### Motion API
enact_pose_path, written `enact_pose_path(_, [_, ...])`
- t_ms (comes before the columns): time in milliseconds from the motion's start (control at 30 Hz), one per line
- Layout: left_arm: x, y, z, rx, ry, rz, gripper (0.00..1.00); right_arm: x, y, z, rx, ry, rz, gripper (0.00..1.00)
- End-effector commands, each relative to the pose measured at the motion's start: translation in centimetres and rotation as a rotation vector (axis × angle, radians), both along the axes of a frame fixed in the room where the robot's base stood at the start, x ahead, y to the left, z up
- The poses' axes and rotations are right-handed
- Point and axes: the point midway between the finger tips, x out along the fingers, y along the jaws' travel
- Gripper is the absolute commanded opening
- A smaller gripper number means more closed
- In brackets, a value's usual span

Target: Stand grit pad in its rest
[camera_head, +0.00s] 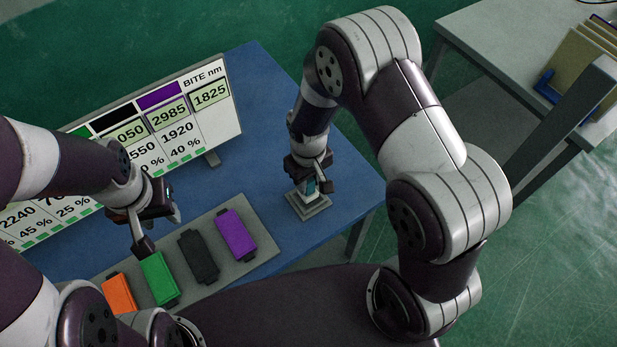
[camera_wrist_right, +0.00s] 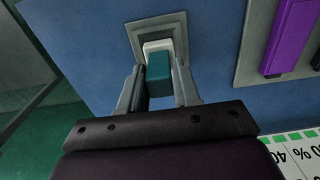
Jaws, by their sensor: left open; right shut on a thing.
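A teal block (camera_wrist_right: 158,72), which looks like the grit pad, is between the fingers of my right gripper (camera_wrist_right: 160,88). A grey stepped base (camera_head: 310,207) with a pale upright part (camera_wrist_right: 156,46), which looks like the rest, stands on the blue table directly below. The block meets or overlaps the pale part in the right wrist view; I cannot tell if it is seated. In the head view the fingers hide most of the block. My left gripper (camera_head: 160,224) is open and empty, above the rear of the green pad.
A grey tray (camera_head: 265,253) holds an orange pad (camera_head: 119,294), a green pad (camera_head: 158,277), a black pad (camera_head: 198,257) and a purple pad (camera_head: 236,234). A white number board (camera_head: 215,123) stands behind. The blue table (camera_head: 262,95) is clear around the base. Another grey table (camera_head: 490,30) is at upper right.

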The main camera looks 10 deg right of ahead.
Motion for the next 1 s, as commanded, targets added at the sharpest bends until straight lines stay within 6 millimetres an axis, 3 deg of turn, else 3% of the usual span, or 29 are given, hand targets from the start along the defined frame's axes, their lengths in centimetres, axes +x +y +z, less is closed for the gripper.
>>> enact_pose_path(767, [0.0,0.0,-1.0,0.0,0.0,0.0,0.43,0.0,0.0,-1.6,0.0,-0.001,0.0,0.0])
enact_pose_path(800, [0.0,0.0,-0.9,0.0,0.0,0.0,0.43,0.0,0.0,-1.5,0.0,-0.001,0.0,0.45])
enact_pose_path(833, [0.0,0.0,-0.9,0.0,0.0,0.0,0.43,0.0,0.0,-1.5,0.0,-0.001,0.0,0.55])
enact_pose_path(867, [0.0,0.0,-0.9,0.0,0.0,0.0,0.43,0.0,0.0,-1.5,0.0,-0.001,0.0,0.62])
enact_pose_path(1000, [0.0,0.0,-0.9,0.0,0.0,0.0,0.43,0.0,0.0,-1.5,0.0,0.0,0.0,0.62])
